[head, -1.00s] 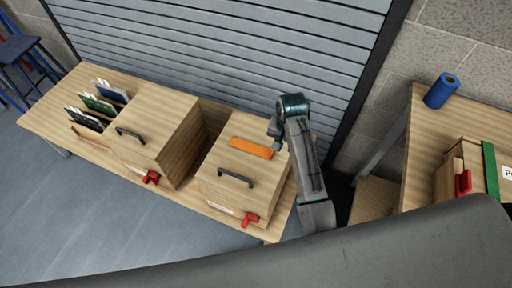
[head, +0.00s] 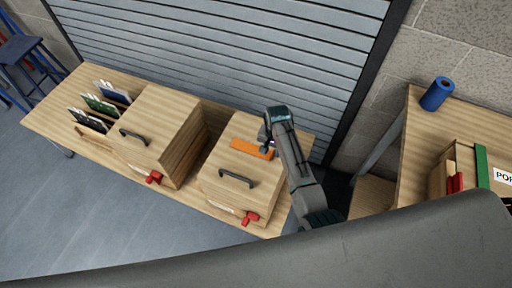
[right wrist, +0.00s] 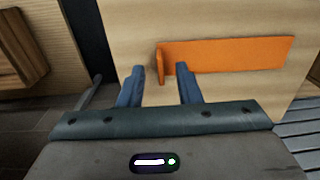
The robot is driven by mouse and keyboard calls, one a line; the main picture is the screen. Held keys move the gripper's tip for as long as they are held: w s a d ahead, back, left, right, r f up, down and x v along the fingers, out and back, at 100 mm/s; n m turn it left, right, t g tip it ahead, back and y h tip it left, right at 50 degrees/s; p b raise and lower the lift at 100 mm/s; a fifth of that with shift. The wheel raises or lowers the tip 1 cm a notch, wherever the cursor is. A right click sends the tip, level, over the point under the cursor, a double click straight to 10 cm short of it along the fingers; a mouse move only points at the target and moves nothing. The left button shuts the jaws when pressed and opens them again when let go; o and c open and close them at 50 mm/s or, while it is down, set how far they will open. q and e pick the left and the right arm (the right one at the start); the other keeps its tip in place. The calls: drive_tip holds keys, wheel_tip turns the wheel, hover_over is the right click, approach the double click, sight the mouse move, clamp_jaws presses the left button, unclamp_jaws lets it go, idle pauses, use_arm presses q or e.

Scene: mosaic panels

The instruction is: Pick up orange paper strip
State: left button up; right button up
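The orange paper strip (head: 248,149) lies on top of the right wooden box (head: 225,165). In the right wrist view the strip (right wrist: 235,54) runs to the right, with a short upturned end at its left. My right gripper (head: 266,147) is at the strip's right end in the head view. In the right wrist view its two blue fingers (right wrist: 160,84) are apart, with the upturned end showing between and beyond them. I cannot tell whether the fingers touch the strip. My left gripper is not in view.
A second wooden box (head: 160,130) with a black handle stands to the left, beside a rack of cards (head: 98,104). Red clamps (head: 251,218) sit at the box fronts. A shutter wall (head: 240,60) is behind. A blue roll (head: 437,94) stands on the right table.

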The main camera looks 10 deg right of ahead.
drive_tip(key=shift+w+f, duration=0.1)
drive_tip(key=shift+f, duration=0.75)
drive_tip(key=shift+c, duration=0.2)
clamp_jaws()
drive_tip(key=shift+r, duration=0.15)
wheel_tip(320, 180, up, 20)
drive_tip(key=p, duration=0.2)
drive_tip(key=shift+f+p, duration=0.2)
drive_tip(key=shift+p, duration=0.15)
idle(2.2)
drive_tip(key=shift+r, duration=0.1)
